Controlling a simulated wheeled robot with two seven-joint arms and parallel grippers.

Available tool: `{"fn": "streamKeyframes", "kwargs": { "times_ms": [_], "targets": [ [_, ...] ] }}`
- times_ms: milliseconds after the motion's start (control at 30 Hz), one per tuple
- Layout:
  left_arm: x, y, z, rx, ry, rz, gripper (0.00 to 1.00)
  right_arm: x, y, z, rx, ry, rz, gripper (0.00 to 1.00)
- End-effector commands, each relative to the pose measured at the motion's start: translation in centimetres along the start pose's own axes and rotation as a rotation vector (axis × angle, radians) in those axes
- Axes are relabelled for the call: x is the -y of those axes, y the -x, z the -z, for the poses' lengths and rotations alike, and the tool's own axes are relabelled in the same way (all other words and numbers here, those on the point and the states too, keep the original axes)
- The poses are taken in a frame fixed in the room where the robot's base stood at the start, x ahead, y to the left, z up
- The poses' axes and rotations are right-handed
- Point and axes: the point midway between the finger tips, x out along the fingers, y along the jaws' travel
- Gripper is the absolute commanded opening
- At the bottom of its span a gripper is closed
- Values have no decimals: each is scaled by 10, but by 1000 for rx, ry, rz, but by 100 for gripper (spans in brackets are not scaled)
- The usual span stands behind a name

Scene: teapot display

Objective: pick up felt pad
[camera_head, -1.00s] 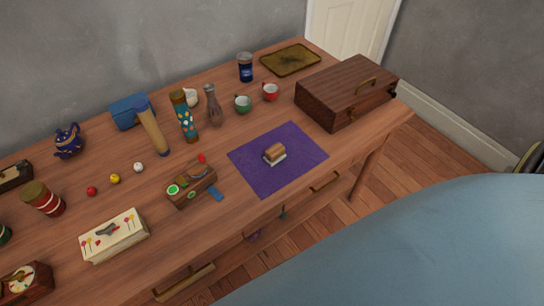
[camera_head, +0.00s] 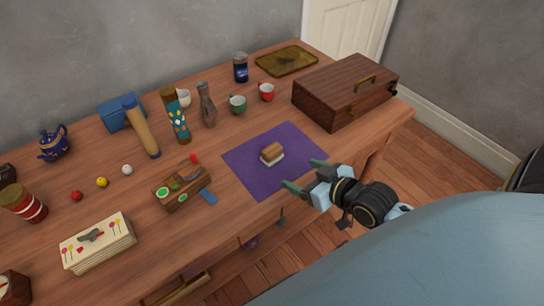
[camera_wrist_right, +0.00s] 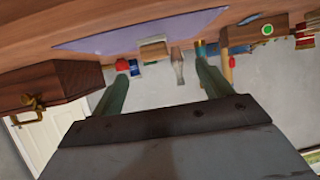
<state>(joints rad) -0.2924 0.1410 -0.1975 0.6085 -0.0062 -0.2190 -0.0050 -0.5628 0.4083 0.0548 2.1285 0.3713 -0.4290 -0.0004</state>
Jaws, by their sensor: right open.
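A small block with a brown top and a pale base (camera_head: 272,154), which looks like the felt pad, lies on the purple cloth (camera_head: 250,180). In the right wrist view the block (camera_wrist_right: 153,49) shows beyond my fingers, between them and nearer the left one. My right gripper (camera_head: 304,175) is open and empty, at the cloth's near right edge. Its fingertips point toward the block and are apart from it. Its fingers also show in the wrist view (camera_wrist_right: 162,68). My left gripper is not in view.
A wooden case (camera_head: 345,92) stands right of the cloth. Green (camera_head: 238,105) and red (camera_head: 267,92) cups stand behind it. A wooden box (camera_head: 182,187) and a small blue piece (camera_head: 208,197) lie to the left. The cloth around the block is clear.

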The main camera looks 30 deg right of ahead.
Motion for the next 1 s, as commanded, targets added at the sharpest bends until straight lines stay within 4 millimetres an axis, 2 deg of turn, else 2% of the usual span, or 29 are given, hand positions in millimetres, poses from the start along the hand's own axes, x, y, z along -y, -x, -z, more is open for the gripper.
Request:
{"fn": "streamKeyframes", "kwargs": {
  "times_ms": [167,500,767,900,1000],
  "targets": [
    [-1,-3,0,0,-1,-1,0,-9,-6,13,-66,-4,-2,78],
    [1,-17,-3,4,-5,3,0,-9,-65,15,-65,-5,-2,78],
    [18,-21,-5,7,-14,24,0,-10,-84,16,-63,-3,-2,78],
    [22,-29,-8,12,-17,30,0,-14,-101,14,-64,-4,-2,78],
    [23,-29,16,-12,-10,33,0,-17,-112,13,-64,-3,-2,78]
  ]
}}
